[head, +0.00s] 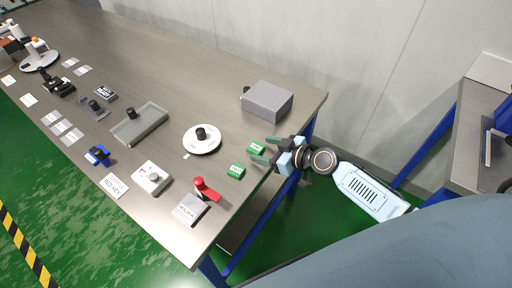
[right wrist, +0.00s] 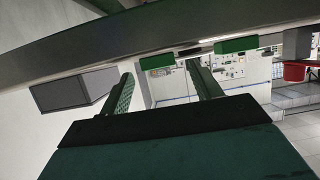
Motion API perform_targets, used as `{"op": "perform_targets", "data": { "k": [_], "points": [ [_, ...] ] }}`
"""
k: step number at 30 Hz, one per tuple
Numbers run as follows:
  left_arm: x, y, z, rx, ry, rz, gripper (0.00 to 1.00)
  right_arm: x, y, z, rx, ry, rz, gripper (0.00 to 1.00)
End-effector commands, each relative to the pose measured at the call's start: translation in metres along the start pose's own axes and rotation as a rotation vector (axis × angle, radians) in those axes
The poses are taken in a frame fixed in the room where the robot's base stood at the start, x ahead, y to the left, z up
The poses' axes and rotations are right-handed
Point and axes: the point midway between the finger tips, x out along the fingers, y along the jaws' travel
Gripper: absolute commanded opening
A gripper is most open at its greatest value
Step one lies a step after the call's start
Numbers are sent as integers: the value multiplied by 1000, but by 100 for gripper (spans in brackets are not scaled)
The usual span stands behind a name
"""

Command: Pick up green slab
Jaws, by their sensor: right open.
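Two green slabs with small white labels lie on the grey table near its right edge. The farther green slab (head: 256,148) is right by my right gripper (head: 265,151). The nearer green slab (head: 236,171) lies a little to the lower left, apart from the fingers. In the right wrist view, one green slab (right wrist: 157,61) shows in the gap between the two open fingertips (right wrist: 160,66), seemingly just ahead of them. The other green slab (right wrist: 236,45) is right of the right finger. My right gripper is open and empty. My left gripper is not in view.
A grey box (head: 267,100) stands beyond the right gripper. A white round dish with a black knob (head: 202,138), a red-handled device (head: 205,190) and a grey tray (head: 139,124) lie left of the slabs. The table's right edge runs beneath my arm.

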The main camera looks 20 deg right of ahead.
Motion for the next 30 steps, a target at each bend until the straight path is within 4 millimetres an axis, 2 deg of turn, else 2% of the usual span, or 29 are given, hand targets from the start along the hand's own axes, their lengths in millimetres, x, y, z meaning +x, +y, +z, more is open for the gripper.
{"op": "perform_targets", "data": {
  "k": [4, 13, 24, 30],
  "points": [
    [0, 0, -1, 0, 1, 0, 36, 17, 0, 0, 1, 0, 0, 64],
    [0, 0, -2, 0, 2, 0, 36, 21, 0, 0, -1, -1, 0, 64],
    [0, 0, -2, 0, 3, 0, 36, 21, 0, 0, -1, 0, 0, 16],
    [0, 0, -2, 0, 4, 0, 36, 20, 0, 0, -1, 0, 0, 16]
  ]
}}
